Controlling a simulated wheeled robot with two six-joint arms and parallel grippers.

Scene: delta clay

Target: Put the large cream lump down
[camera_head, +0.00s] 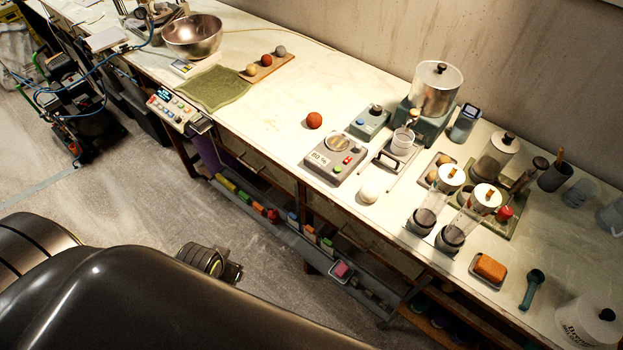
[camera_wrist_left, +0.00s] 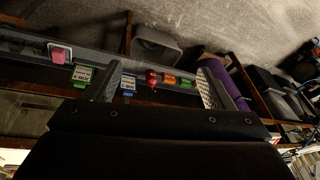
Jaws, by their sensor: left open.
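A large cream lump (camera_head: 369,192), round and pale, rests on the light bench top (camera_head: 260,120), just in front of a grey scale (camera_head: 335,160) and apart from it. No gripper touches it. In the left wrist view my left gripper (camera_wrist_left: 161,76) has its two fingers wide apart with nothing held between them. It faces the low shelf under the bench, where small coloured blocks show beyond the fingers. The lump is not in the left wrist view. My right gripper is in neither view.
A red-brown ball (camera_head: 314,120) lies behind the scale. A wooden board (camera_head: 258,75) with three balls, a green cloth (camera_head: 213,87) and a steel bowl (camera_head: 193,36) stand further left.

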